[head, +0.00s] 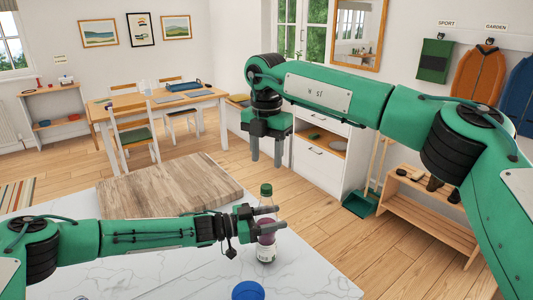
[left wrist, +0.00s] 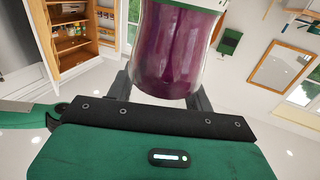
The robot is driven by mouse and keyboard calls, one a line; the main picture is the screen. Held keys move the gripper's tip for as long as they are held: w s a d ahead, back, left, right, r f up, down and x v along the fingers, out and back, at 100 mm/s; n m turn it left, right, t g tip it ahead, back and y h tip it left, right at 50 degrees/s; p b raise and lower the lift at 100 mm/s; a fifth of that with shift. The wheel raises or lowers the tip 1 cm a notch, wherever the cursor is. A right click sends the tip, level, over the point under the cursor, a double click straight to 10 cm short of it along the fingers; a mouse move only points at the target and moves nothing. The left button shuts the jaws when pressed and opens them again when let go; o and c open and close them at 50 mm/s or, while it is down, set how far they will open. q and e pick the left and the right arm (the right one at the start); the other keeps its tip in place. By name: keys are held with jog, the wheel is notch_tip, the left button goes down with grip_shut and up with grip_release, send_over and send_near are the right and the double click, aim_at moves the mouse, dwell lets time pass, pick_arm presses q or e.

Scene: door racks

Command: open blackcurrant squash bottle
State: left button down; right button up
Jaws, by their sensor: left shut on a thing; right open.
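The blackcurrant squash bottle (head: 266,238) stands upright on the white marble counter in the head view. It has a green cap (head: 266,190) on top, purple contents and a pale label low down. My left gripper (head: 272,218) is shut around the bottle's body, below the cap. In the left wrist view the purple bottle (left wrist: 178,50) fills the space between the fingers; its cap cannot be made out there. My right gripper (head: 267,150) is open and empty, its fingers pointing down, above and beyond the bottle and apart from it.
A wooden board (head: 165,190) lies on the marble counter (head: 320,272) behind my left arm. A blue round object (head: 248,290) is at the counter's front edge, close to the bottle. A dining table (head: 160,104), white drawers (head: 318,165) and a low wooden bench (head: 430,215) stand farther off.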

aim_at(267, 186)
jog(key=m, duration=1)
jog(key=shift+m, duration=0.3)
jog(key=m, duration=0.3)
jog(key=shift+f, duration=4)
jog(key=shift+c, duration=0.5)
grip_shut()
